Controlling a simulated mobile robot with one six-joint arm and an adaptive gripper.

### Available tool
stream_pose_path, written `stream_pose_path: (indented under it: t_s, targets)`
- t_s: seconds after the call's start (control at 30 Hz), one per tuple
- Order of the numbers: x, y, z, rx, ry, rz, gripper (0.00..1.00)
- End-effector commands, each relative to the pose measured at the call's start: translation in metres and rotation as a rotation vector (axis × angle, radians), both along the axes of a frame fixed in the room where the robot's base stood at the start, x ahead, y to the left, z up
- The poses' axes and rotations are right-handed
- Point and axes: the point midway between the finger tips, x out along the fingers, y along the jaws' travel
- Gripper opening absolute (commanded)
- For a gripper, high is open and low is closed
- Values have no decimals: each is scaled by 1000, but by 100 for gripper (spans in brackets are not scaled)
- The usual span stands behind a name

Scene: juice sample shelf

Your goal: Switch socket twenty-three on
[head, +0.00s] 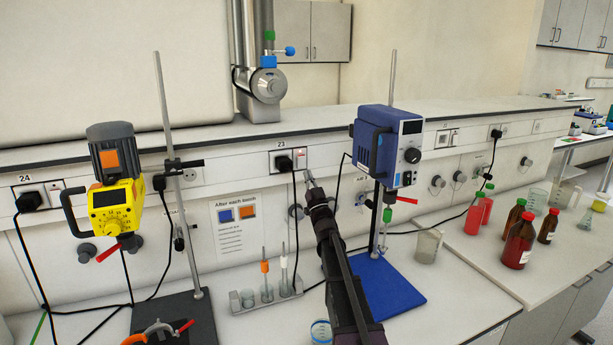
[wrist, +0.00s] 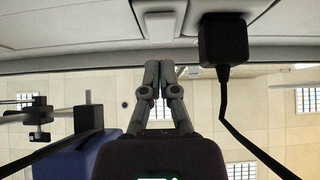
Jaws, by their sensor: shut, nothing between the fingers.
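Socket twenty-three (head: 275,155) is on the bench's upright panel, under the label "23". A black plug (head: 284,163) fills its left part, and its small pale switch (head: 301,159) is to the right. In the wrist view the black plug (wrist: 222,40) hangs at upper right and the pale switch (wrist: 160,22) is at top centre. My gripper (head: 309,177) is shut and empty, its tips just below and right of the switch. In the wrist view its fingertips (wrist: 167,66) point toward the panel below the switch in the picture. Contact and the switch's position cannot be told.
A blue stirrer (head: 385,150) on a stand is close right of my arm. A yellow stirrer (head: 112,205) stands left, near socket 24 (head: 38,197). A rack with tubes (head: 265,298) is left of my arm. Red and brown bottles (head: 518,240) stand at right.

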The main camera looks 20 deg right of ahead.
Motion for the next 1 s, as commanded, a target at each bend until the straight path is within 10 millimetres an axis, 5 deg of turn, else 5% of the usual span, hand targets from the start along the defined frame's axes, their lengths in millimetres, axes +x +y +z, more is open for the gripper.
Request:
stream_pose_path:
  t_s: [1.0]
  targets:
    - [-62,-4,-78,0,0,-1,0]
